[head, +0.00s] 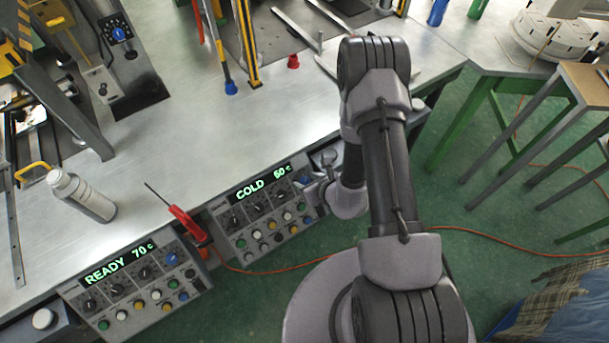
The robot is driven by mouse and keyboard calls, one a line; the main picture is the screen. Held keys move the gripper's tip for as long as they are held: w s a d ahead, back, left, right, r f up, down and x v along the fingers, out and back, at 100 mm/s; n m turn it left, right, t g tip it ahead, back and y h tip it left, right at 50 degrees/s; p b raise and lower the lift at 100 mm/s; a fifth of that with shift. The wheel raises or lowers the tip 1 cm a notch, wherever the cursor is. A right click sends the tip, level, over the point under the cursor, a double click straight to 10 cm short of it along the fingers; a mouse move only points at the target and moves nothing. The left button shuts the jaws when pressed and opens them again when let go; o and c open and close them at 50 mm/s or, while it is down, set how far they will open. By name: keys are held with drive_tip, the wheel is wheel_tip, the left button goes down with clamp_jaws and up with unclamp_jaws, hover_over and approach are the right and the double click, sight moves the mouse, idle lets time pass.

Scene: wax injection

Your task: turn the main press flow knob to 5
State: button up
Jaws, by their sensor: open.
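Two control panels hang on the front of the metal bench. The left panel (135,285) reads "READY 70 c" and has a row of black knobs (115,290) and a blue knob (171,258). The right panel (262,215) reads "COLD 60 c" and has black knobs (257,208) above coloured buttons. I cannot read any labels or knob scales, so I cannot tell which is the main press flow knob. My gripper (315,190) is open at the right end of the right panel, partly covering that end. I cannot tell whether it touches a knob.
A red-handled screwdriver (187,224) lies at the bench edge between the panels. An orange cable (285,267) runs across the green floor. Another box with a blue knob (119,34) stands at the back left.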

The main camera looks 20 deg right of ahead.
drive_tip(key=shift+w+f, duration=0.1)
drive_tip(key=shift+f, duration=0.05)
clamp_jaws()
drive_tip(key=shift+m, duration=0.7)
unclamp_jaws()
